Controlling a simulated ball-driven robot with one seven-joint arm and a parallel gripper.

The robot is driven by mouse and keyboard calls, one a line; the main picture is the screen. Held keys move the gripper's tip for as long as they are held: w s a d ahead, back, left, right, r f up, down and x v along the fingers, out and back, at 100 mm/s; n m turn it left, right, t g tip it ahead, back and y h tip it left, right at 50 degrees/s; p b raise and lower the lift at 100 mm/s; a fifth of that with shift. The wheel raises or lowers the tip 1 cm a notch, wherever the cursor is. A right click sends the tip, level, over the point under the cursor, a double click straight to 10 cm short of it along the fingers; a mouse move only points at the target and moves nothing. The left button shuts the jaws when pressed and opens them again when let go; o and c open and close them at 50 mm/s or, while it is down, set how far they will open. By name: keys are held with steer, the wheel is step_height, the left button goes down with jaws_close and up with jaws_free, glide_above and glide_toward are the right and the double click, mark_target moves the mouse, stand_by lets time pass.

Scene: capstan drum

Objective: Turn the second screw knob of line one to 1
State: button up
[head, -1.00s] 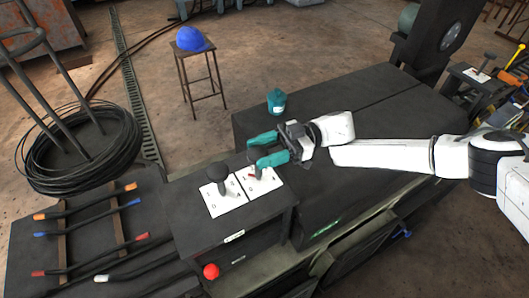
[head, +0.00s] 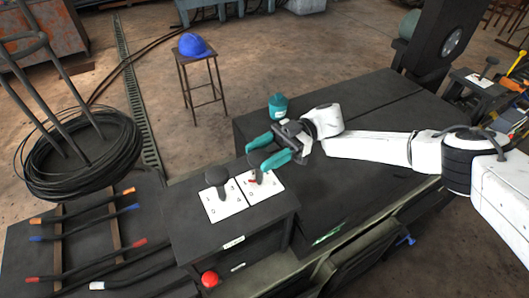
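Two dark screw knobs stand on white dial plates on top of a dark box. The left knob (head: 216,177) is on the left plate (head: 223,209), with nothing over it. The second knob is on the right plate (head: 265,190), partly hidden by my gripper; a red mark (head: 252,180) shows beside it on its left. My gripper (head: 256,158) has teal fingers spread apart, their tips at the second knob's top. I cannot tell whether they touch it. The dial figures are too small to read surely.
A teal jar (head: 278,106) stands on the dark bench (head: 370,120) behind my gripper. A red button (head: 210,279) is on the box's front. Cables with coloured ends (head: 90,225) lie at left, below a black cable coil (head: 75,185). A blue helmet (head: 194,45) rests on a stool.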

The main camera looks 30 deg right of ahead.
steer(key=o, duration=0.4)
steer(key=shift+d+f, duration=0.1)
steer(key=shift+w+d+b, duration=0.25)
steer(key=shift+d+b, duration=0.35)
steer(key=shift+d, duration=1.15)
steer(key=shift+w+d+b, duration=0.2)
steer(key=shift+d+b, duration=0.4)
steer(key=shift+d, duration=1.2)
steer(key=shift+w+d+b, duration=0.25)
steer(key=shift+d+b, duration=0.35)
steer(key=shift+d, duration=1.15)
